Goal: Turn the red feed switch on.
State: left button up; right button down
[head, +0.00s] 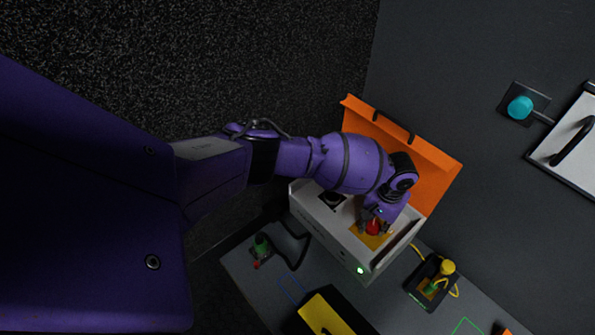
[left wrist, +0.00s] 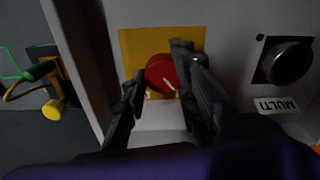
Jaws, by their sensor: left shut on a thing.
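The red feed switch (head: 373,227) is a round red knob on a yellow plate (head: 361,240) on top of a white box (head: 345,245). It also shows in the left wrist view (left wrist: 161,72), with a pale mark on its face. My left gripper (head: 375,224) is over the switch, its two dark fingers on either side of the knob and shut on it. The fingers hide part of the knob and plate. The box's orange lid (head: 432,172) stands open behind. My right gripper is not in view.
A green light (head: 360,270) glows on the box. A yellow-knobbed device (head: 447,267) with a cable, a green connector (head: 261,244) and a yellow-and-black case (head: 325,315) are nearby.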

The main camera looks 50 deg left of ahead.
pick_arm(q)
jog(key=shift+d+r+m+p, duration=0.4)
jog(key=shift+d+m+p, duration=0.2)
jog(key=shift+p, duration=0.35)
jog(key=shift+m+p, duration=0.45)
jog(key=shift+m, duration=0.05)
jog(key=shift+a+f+m+p, duration=0.1)
jog(key=shift+f+m+p, duration=0.2)
jog(key=shift+m, duration=0.5)
jog(key=m, duration=0.5)
jog(key=shift+s+f+m, duration=0.1)
jog(key=shift+s+m, duration=0.15)
jog(key=shift+m, duration=0.05)
jog(key=m, duration=0.4)
jog(key=shift+s+a+m, duration=0.15)
jog(key=shift+s+m, duration=0.05)
jog(key=shift+m, duration=0.1)
jog(key=shift+f+m, duration=0.1)
jog(key=shift+m, duration=0.5)
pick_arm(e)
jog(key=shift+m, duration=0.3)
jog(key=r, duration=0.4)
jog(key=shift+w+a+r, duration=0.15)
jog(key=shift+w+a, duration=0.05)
pick_arm(q)
jog(key=shift+s+a+f, duration=0.1)
jog(key=shift+s+a, duration=0.05)
jog(key=o, duration=1)
